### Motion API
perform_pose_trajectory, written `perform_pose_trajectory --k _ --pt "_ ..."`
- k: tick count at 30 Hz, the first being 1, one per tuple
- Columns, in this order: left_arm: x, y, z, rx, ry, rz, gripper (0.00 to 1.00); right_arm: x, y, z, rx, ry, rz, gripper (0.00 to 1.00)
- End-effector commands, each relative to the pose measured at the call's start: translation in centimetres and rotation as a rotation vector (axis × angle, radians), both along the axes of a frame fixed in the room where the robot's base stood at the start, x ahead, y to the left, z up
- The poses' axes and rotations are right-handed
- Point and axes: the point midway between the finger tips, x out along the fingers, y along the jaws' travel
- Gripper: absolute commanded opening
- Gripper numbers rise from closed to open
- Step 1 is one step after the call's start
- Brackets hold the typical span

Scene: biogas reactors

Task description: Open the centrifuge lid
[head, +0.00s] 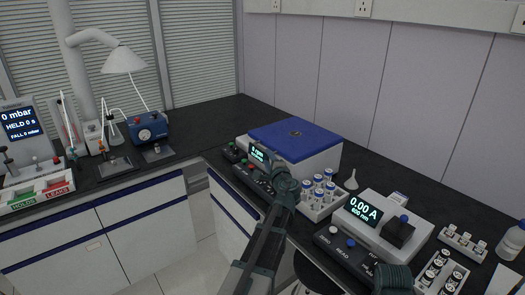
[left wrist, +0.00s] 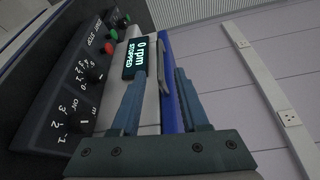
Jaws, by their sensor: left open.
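The centrifuge is a white box with a blue lid (head: 295,134) on the black counter. The lid lies shut and flat on top. In the left wrist view its display (left wrist: 136,58) reads 0 rpm, STOPPED. The blue lid edge (left wrist: 173,62) shows there too, with a grey lip-like piece (left wrist: 163,70) along it. My left gripper (head: 275,166) is at the front of the centrifuge, partly hidden by its own wrist. In the left wrist view its two fingers (left wrist: 158,85) are open, with the front of the centrifuge beyond. I cannot tell whether they touch it.
A rack of capped vials (head: 318,198) stands right of the centrifuge, close to my left arm. Beyond it are a photometer (head: 367,222) and more vial racks. The control panel (left wrist: 92,75) has knobs and red and green buttons. A pump (head: 149,128) stands on the left counter.

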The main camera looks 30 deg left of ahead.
Motion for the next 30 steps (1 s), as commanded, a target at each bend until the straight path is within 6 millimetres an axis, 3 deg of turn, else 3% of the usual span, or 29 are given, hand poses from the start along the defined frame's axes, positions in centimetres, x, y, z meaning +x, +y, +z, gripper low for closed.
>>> perform_pose_trajectory --k 3,12,29,30 --pt "2.3 2.1 -0.3 0.0 0.001 0.002 0.45 0.0 0.0 -0.3 0.0 0.0 0.0 0.5" --pt "5.6 5.6 -0.7 0.0 0.001 0.002 0.45 0.0 0.0 -0.7 0.0 0.0 0.0 0.5" --pt "6.7 6.8 -0.8 -0.001 -0.001 0.0 0.45 0.0 0.0 -0.8 0.0 0.0 0.0 0.5" --pt "6.7 6.8 -0.8 -0.001 -0.001 0.0 0.37 0.0 0.0 -0.8 0.0 0.0 0.0 0.5"
